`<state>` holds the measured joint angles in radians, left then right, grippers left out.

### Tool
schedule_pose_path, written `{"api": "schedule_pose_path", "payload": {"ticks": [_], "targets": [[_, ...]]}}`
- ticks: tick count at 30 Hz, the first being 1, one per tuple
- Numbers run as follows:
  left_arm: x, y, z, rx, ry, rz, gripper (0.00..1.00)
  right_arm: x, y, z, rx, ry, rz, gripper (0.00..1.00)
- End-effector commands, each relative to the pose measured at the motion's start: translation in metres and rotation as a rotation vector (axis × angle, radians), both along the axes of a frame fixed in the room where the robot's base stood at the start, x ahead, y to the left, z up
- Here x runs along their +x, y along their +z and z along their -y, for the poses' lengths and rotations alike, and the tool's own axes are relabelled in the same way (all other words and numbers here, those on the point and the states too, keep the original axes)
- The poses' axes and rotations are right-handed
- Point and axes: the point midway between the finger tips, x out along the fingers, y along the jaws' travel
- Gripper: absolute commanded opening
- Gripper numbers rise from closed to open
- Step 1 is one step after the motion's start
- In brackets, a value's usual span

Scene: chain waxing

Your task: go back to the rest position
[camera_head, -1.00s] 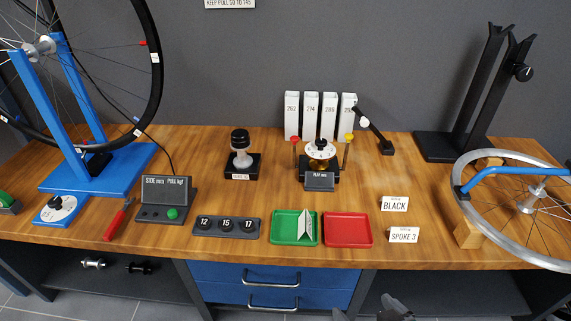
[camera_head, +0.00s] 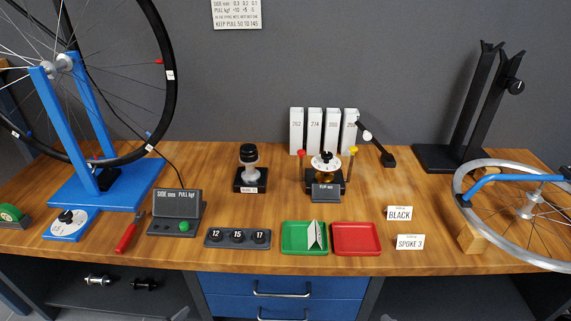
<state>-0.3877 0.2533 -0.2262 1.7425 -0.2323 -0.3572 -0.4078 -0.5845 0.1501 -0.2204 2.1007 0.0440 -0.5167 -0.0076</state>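Neither of my grippers shows in the head view; no arm reaches over the workbench (camera_head: 400,262). On the left, a spoked wheel (camera_head: 172,75) stands upright in the blue truing stand (camera_head: 104,190). On the right, a silver rim (camera_head: 480,235) with a blue arm across it rests on wooden blocks (camera_head: 471,238). A green tray (camera_head: 290,239) holds a folded white card (camera_head: 315,235). The red tray (camera_head: 356,240) beside it is empty.
A grey display box (camera_head: 176,207), red-handled tool (camera_head: 128,236), numbered block (camera_head: 238,238) and dial gauge (camera_head: 325,165) stand on the bench. Black uprights (camera_head: 474,110) stand at the back right. Blue drawers (camera_head: 282,286) are below the front edge.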

Motion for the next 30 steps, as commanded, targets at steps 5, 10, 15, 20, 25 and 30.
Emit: {"api": "schedule_pose_path", "payload": {"ticks": [5,10,15,20,25,30], "targets": [[-0.028,0.031,-0.003,-0.15,0.235,-0.201,0.35,0.0,0.0,0.0,0.001,0.001,0.0,0.98],[-0.064,0.059,-0.003,-0.263,0.409,-0.378,0.35,0.0,0.0,-0.001,0.001,0.001,0.0,0.98],[-0.093,0.079,-0.001,-0.326,0.513,-0.497,0.35,0.0,0.0,-0.001,0.003,0.001,-0.001,0.98],[-0.117,0.096,0.0,-0.368,0.587,-0.586,0.35,0.0,0.0,-0.002,0.006,-0.002,-0.001,0.98],[-0.142,0.113,0.002,-0.402,0.652,-0.671,0.35,0.0,0.0,-0.003,0.009,-0.003,-0.001,0.98],[-0.125,0.102,0.011,-0.442,0.609,-0.607,0.35,0.0,0.0,-0.003,0.009,-0.003,-0.001,0.98]]}}
